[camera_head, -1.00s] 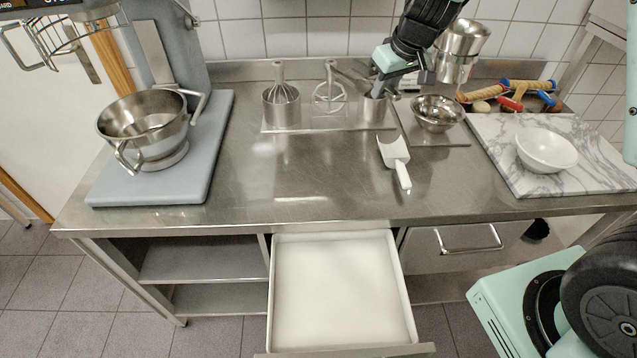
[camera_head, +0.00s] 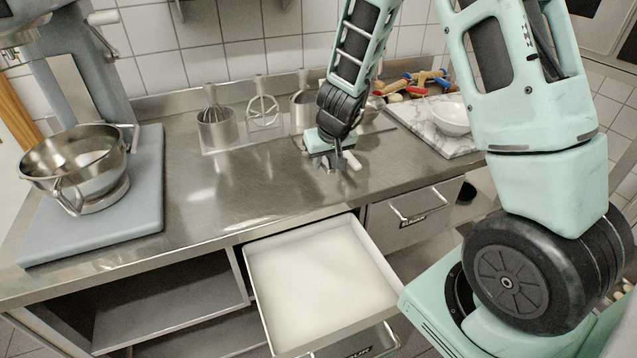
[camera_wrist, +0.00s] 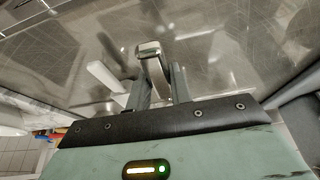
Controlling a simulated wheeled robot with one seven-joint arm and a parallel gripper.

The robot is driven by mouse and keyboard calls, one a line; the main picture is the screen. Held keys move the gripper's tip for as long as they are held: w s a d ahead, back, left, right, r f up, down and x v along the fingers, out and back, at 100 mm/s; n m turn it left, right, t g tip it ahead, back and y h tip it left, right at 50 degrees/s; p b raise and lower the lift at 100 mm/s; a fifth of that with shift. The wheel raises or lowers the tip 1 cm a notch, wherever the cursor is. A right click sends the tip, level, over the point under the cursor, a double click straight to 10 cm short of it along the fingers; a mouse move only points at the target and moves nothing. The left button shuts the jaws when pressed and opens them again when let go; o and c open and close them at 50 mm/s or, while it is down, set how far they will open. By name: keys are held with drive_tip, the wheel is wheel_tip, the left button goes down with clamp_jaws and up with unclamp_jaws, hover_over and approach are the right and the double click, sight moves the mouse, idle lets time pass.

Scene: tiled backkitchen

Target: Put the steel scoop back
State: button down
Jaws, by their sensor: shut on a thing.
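My gripper (camera_head: 331,166) is low over the steel counter, pointing down. In the wrist view its two fingers (camera_wrist: 157,88) are closed around a steel piece with a blunt, rounded end, which I take to be the steel scoop (camera_wrist: 149,50). Most of the scoop is hidden by the gripper in the head view. A white scoop (camera_head: 352,160) lies on the counter just right of my gripper; its pale shape shows left of the fingers in the wrist view (camera_wrist: 104,75). An open drawer (camera_head: 262,305) full of white powder is below the counter's front edge.
Steel holders with a whisk (camera_head: 212,122) and a flat beater (camera_head: 263,108) stand at the back; another holder (camera_head: 302,112) is partly behind my arm. A mixer bowl (camera_head: 70,165) is at left. A white bowl (camera_head: 452,120) sits on marble at right. The left-middle counter is clear.

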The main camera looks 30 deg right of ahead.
drive_tip(key=shift+f+b, duration=1.4)
drive_tip(key=shift+f, duration=1.35)
drive_tip(key=shift+f, duration=0.15)
drive_tip(key=c, duration=1.3)
unclamp_jaws()
drive_tip(key=shift+o, duration=0.2)
